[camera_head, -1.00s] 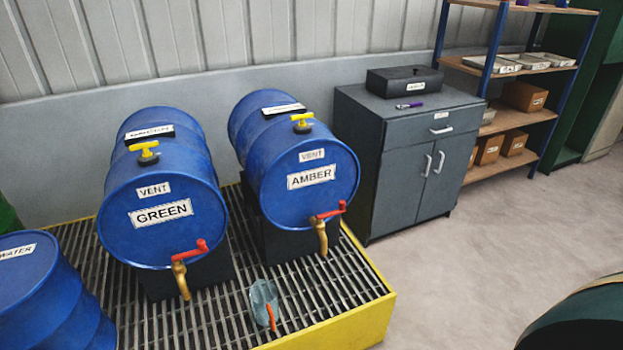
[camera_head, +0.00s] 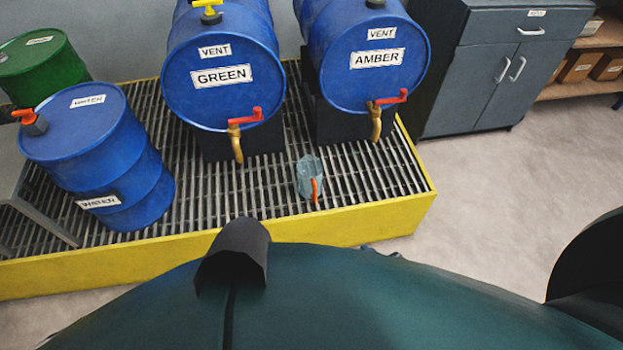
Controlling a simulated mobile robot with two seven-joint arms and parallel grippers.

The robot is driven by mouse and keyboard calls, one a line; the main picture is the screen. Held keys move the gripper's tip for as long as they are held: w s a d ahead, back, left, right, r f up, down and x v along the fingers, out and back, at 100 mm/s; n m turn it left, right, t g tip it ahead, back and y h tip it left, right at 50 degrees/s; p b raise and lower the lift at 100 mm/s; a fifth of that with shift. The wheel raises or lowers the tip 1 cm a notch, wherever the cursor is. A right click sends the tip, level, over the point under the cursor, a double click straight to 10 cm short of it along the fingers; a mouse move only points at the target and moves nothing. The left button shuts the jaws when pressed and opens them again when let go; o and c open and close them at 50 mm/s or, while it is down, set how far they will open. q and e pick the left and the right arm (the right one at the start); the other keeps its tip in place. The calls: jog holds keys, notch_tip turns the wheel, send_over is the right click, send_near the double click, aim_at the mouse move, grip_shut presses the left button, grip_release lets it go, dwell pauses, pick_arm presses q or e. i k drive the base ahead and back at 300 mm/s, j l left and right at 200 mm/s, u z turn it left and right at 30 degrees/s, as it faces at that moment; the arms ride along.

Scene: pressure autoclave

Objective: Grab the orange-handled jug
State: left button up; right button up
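The orange-handled jug (camera_head: 307,178) is a small translucent grey-blue vessel. It stands on the slatted grate of the yellow-edged spill pallet (camera_head: 300,232), near its front edge. Its orange handle faces toward me. It is in front of and between the GREEN drum (camera_head: 222,95) and the AMBER drum (camera_head: 372,78). Neither of my grippers shows in the head view, so I cannot see their state.
Both lying drums have brass taps with red levers overhanging the grate. An upright blue WATER drum (camera_head: 110,165) stands on the pallet's left, with a green drum (camera_head: 42,68) behind. A grey cabinet (camera_head: 495,75) is at the right. The floor (camera_head: 480,200) right of the pallet is clear.

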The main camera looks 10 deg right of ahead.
aim_at(310, 170)
jog(key=z, duration=1.2)
jog(key=k+j+z, duration=0.2)
jog(key=j, duration=0.15)
jog(key=k+j+z, duration=0.25)
jog(key=i+j, duration=0.15)
jog(key=i, duration=0.25)
jog(key=i+j, duration=0.2)
jog(key=i, duration=0.2)
